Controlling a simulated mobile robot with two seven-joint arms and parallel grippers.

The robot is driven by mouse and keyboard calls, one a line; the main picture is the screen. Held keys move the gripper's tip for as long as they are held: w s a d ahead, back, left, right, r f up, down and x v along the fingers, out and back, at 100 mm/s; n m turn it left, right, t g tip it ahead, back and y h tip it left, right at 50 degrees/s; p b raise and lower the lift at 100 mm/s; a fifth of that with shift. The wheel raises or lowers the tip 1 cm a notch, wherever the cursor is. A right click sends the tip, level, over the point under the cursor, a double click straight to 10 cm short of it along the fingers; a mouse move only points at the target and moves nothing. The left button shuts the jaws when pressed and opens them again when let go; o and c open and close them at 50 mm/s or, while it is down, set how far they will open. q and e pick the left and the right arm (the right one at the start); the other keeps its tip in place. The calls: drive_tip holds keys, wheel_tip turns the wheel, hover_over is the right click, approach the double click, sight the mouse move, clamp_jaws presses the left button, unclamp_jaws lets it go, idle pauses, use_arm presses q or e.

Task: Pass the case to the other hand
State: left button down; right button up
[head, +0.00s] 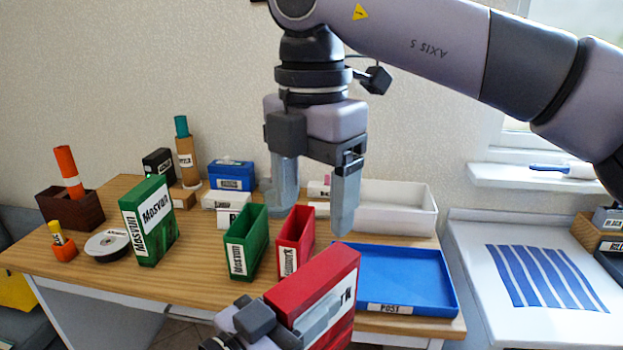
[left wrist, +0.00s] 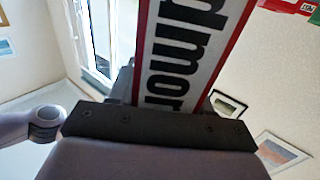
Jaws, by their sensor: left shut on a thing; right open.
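A red case (head: 318,283) with a white lettered label is in the lower middle of the head view, raised in front of the table. My left gripper (head: 318,318) is shut on its near lower part. In the left wrist view the case (left wrist: 190,50) rises from the jaws, its white label with black letters and red edges facing the camera. My right gripper (head: 313,212) is open and empty, pointing down above the case in the picture. Its fingers appear apart from the case. The lower part of the case and some of the left gripper are cut off by the frame.
The wooden table (head: 200,262) holds a standing green case (head: 149,222), a green open box (head: 246,243), a red open box (head: 296,243), a blue tray (head: 405,275) and a white bin (head: 400,205). A spindle of discs (head: 106,243) stands left. A side table (head: 480,300) is right.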

sight(312, 272)
use_arm(q)
drive_tip(key=shift+r, duration=0.1)
use_arm(e)
wheel_tip(312, 272, down, 10)
drive_tip(key=shift+f, duration=0.1)
drive_tip(key=c, duration=1.2)
use_arm(q)
drive_tip(key=shift+c, duration=2)
unclamp_jaws()
use_arm(e)
drive_tip(key=shift+c, duration=0.8)
use_arm(q)
drive_tip(key=shift+s, duration=0.1)
